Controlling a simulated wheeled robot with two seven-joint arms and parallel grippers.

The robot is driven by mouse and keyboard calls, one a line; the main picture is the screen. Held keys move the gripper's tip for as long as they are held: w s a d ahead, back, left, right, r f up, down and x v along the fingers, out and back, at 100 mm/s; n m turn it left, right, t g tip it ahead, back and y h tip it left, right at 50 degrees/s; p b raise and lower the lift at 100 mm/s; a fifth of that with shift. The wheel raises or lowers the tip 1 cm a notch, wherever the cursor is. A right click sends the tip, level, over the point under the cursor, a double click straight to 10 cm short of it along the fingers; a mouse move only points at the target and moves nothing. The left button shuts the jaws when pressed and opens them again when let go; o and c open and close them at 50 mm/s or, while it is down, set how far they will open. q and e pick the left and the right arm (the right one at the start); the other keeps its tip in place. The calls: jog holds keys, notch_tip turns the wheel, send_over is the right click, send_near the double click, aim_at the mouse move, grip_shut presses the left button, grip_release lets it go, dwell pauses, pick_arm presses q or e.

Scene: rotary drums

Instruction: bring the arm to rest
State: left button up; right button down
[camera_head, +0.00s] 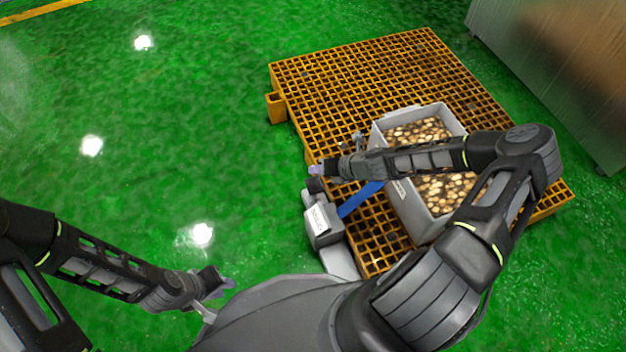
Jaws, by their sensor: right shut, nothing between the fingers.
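My right arm reaches in from the lower right across a grey bin (447,112). Its gripper (317,172) points left near the left edge of the orange grated platform (350,75). It is shut, with nothing seen between the fingers. My left arm comes in from the left. Its gripper (220,286) is low over the green floor, left of my grey base, small and partly dark, so its opening is unclear. The two grippers are well apart.
The bin holds many brown and golden pieces (418,131) and stands on the platform. A grey labelled unit (322,222) and a blue strip (360,199) lie just below my right gripper. A metal cabinet (560,60) stands upper right. The green floor (180,90) at left is clear.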

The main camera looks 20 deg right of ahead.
pick_arm(q)
jog(key=shift+s, duration=0.15)
